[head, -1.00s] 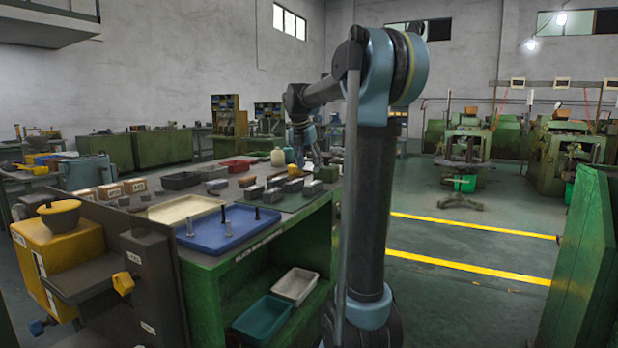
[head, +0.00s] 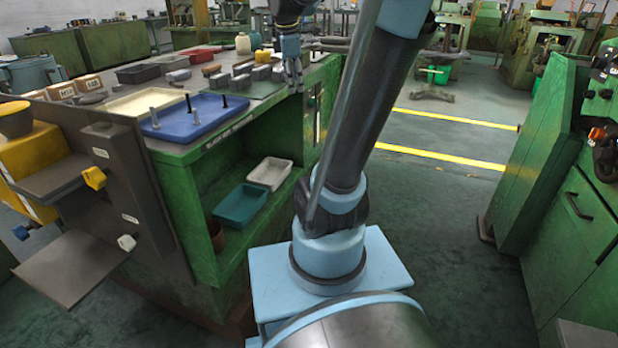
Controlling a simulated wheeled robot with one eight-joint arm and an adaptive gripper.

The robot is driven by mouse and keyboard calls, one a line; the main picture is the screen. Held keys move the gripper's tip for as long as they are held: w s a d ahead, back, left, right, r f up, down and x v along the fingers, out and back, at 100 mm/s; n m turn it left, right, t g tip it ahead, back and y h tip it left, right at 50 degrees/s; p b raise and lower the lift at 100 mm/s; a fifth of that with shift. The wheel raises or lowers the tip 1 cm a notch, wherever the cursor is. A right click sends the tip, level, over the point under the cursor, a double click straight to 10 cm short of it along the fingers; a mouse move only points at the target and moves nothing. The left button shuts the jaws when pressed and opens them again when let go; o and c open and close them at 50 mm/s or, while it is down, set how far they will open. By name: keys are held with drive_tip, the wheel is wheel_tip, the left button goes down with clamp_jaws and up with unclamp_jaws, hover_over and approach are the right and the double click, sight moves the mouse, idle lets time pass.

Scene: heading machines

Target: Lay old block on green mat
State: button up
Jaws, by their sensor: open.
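Several small blocks lie in a cluster on the green workbench, left of my gripper: grey ones (head: 262,73) at the right and a brown one (head: 211,70) at the left. I cannot tell which is the old block. A flat dark green patch (head: 262,90) beside the grey blocks looks like the green mat, though its edges are hard to make out. My gripper (head: 293,86) points down at the bench's right edge, just right of the grey blocks. It is open, with nothing seen between its fingers.
A blue tray (head: 208,112) with upright bolts and a cream tray (head: 147,101) stand at the bench's near end. Dark (head: 138,74) and red (head: 198,55) trays lie farther back. Teal (head: 240,206) and white (head: 270,173) bins sit on the lower shelf. A green cabinet (head: 560,200) stands right.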

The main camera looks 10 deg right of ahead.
drive_tip(key=s+f+m+y, duration=0.1)
drive_tip(key=s+f+m, duration=1.6)
drive_tip(key=s+f, duration=0.5)
drive_tip(key=shift+s+a+g+y, duration=0.3)
drive_tip(key=shift+s+g, duration=0.05)
drive_tip(key=shift+g, duration=0.05)
